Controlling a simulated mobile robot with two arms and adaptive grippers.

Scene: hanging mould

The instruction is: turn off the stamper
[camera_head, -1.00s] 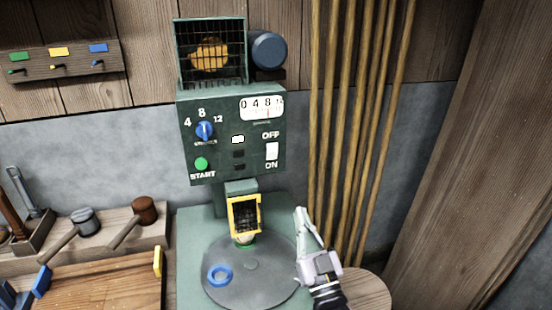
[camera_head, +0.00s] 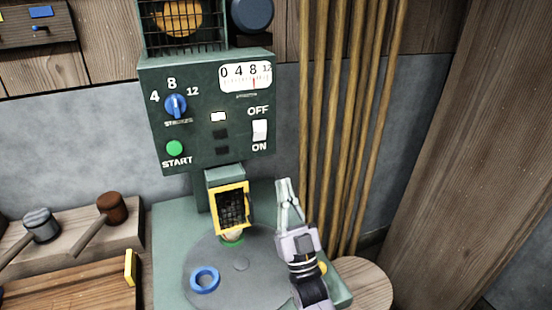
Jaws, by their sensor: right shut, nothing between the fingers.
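The stamper (camera_head: 210,128) is a dark green machine with a control panel, standing in the middle of the view. Its white OFF/ON rocker switch (camera_head: 260,131) sits at the panel's right side, with OFF above and ON below. A blue dial (camera_head: 175,106) marked 4, 8, 12 and a green START button (camera_head: 174,148) are at the left. A gauge (camera_head: 246,76) is at the upper right. My right gripper (camera_head: 285,183) is shut and empty, pointing up, below and slightly right of the switch and apart from it. My left gripper is not in view.
A yellow-framed guard (camera_head: 231,208) hangs over the round grey plate (camera_head: 240,264), which carries a blue ring (camera_head: 204,280). Wooden poles (camera_head: 350,120) stand right of the machine. Mallets (camera_head: 111,208) lie on a shelf at left. A round wooden top (camera_head: 365,285) is at lower right.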

